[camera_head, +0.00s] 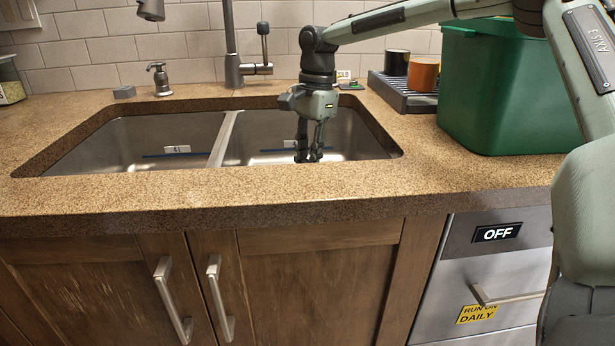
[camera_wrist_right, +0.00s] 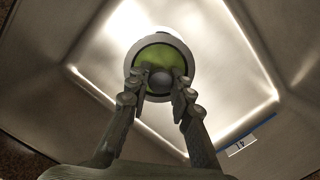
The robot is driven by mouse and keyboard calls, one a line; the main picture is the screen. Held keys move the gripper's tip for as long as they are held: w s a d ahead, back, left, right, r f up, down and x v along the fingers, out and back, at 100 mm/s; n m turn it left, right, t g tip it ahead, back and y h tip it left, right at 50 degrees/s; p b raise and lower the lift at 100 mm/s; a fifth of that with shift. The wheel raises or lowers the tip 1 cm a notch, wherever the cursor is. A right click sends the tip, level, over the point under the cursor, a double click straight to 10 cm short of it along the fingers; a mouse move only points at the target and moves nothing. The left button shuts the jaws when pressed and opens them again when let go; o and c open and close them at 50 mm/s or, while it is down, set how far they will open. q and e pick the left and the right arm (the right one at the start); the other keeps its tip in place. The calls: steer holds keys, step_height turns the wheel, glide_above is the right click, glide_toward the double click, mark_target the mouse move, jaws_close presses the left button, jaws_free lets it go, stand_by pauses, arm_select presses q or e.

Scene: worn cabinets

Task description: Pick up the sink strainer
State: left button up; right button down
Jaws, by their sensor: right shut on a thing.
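The sink strainer (camera_wrist_right: 154,57) shows in the right wrist view as a round piece with a green inside, a pale rim and a grey middle knob. It is over the drain area of the right sink basin (camera_head: 262,130). My right gripper (camera_head: 315,158) reaches down into that basin. In the wrist view its two fingers (camera_wrist_right: 160,84) are closed on the knob from both sides. I cannot tell whether the strainer is lifted off the drain. In the head view the strainer is hidden by the gripper and the counter's front edge. My left gripper is not in view.
A faucet (camera_head: 232,60) stands behind the basins, with a soap pump (camera_head: 159,78) to its left. A green bin (camera_head: 510,95) and a dark rack (camera_head: 405,98) with cups are right of the sink. The front counter (camera_head: 200,195) is clear.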

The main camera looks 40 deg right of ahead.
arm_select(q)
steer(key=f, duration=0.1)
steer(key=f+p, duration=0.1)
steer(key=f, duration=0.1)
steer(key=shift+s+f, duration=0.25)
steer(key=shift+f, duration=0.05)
arm_select(e)
step_height(320, 180, up, 19)
steer(key=shift+f, duration=0.2)
stand_by(0.3)
stand_by(0.4)
steer(key=c, duration=2)
jaws_free()
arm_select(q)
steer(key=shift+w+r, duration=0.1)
arm_select(e)
jaws_close()
